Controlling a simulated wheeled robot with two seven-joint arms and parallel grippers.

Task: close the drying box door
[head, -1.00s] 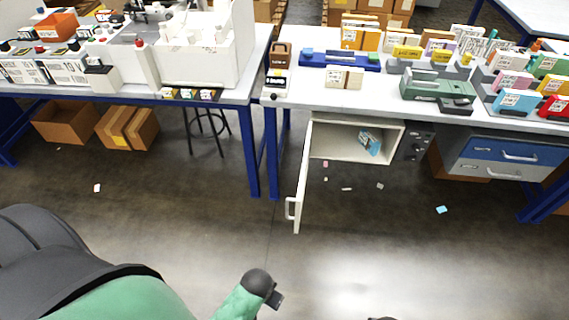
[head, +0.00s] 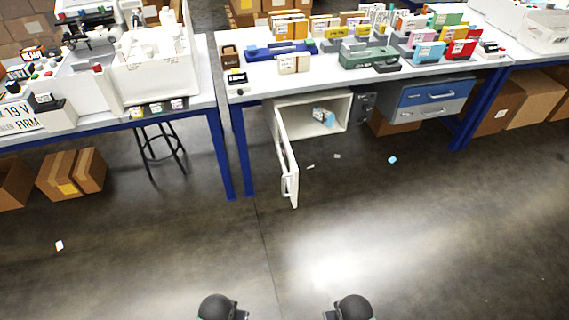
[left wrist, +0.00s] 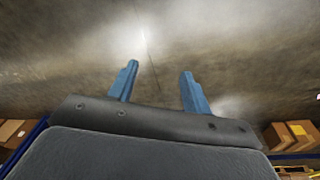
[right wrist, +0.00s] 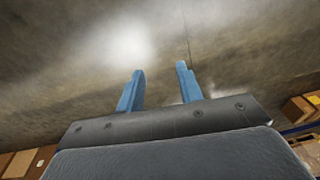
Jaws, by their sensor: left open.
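The drying box (head: 343,118) is a cream, open-fronted box under the right-hand table, with a dark control panel (head: 364,106) on its right. Its door (head: 286,150) stands wide open, hinged on the left side and swung out towards me. A white handle (head: 288,186) sits near the door's free edge. A light blue and white item (head: 323,117) lies inside the box. My left gripper (left wrist: 160,68) is open and empty over bare floor. My right gripper (right wrist: 160,67) is also open and empty over the floor. Both are well apart from the door.
A blue and grey drawer unit (head: 432,96) hangs right of the box. A blue table leg (head: 242,150) stands just left of the door. A dark stool (head: 158,150) and cardboard boxes (head: 72,172) are further left. The floor before the door is clear except for small scraps.

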